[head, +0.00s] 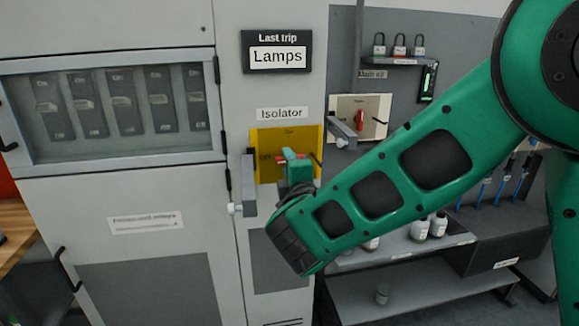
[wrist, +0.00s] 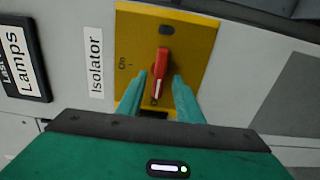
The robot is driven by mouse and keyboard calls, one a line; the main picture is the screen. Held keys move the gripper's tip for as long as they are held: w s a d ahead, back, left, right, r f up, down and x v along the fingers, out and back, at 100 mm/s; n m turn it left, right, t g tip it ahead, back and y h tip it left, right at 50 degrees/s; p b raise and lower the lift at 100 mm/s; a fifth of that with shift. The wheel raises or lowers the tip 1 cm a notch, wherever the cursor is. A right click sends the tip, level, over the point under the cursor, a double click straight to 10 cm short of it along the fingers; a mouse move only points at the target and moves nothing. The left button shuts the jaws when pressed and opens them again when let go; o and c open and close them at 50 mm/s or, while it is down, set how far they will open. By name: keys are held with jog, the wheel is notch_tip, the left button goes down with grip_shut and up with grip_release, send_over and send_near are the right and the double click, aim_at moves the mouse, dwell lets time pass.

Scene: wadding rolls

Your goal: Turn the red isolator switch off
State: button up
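The red isolator switch (wrist: 161,65) is a rotary handle on a yellow plate (wrist: 195,30) under the "Isolator" label (head: 282,114). In the head view, "On" is at the plate's top and "Off" at its left. The handle lies about level across the panel, its white-marked end towards the "Off" side. My gripper (wrist: 160,76) is at the plate, its green fingers on either side of the handle, with gaps showing beside it. In the head view my gripper (head: 290,158) hides much of the handle and plate. Contact cannot be told.
A second red switch (head: 360,120) is on a cream plate to the right. Grey brackets (head: 249,185) project beside the plates. A windowed cabinet (head: 110,180) stands left; shelves with bottles (head: 420,229) and padlocks (head: 399,47) are right.

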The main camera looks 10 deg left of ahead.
jog(key=v, duration=1)
jog(key=shift+s, duration=0.25)
jog(key=shift+d, duration=0.15)
jog(key=w+d+f+m+g+h, duration=0.1)
jog(key=w+d+f+m+h, duration=0.2)
jog(key=d, duration=0.7)
jog(key=w+d+m+g+h, duration=0.1)
jog(key=w+d+m+h, duration=0.35)
jog(key=d, duration=0.65)
jog(key=s+d+f+m+g+h, duration=0.2)
jog(key=s+d+m, duration=0.15)
jog(key=d, duration=0.45)
jog(key=s+d+f+m+g+h, duration=0.2)
jog(key=d+m+g, duration=0.15)
jog(key=d, duration=0.35)
jog(key=s+d+f+m+g, duration=0.5)
jog(key=s+d+m, duration=0.3)
jog(key=s+d, duration=0.4)
jog(key=s+a+m+g+y, duration=0.1)
jog(key=s+m+g+y, duration=0.3)
jog(key=s, duration=1.3)
jog(key=shift+s+f+m+y, duration=0.2)
jog(key=shift+s+m+y, duration=0.15)
jog(key=shift+m+y, duration=0.6)
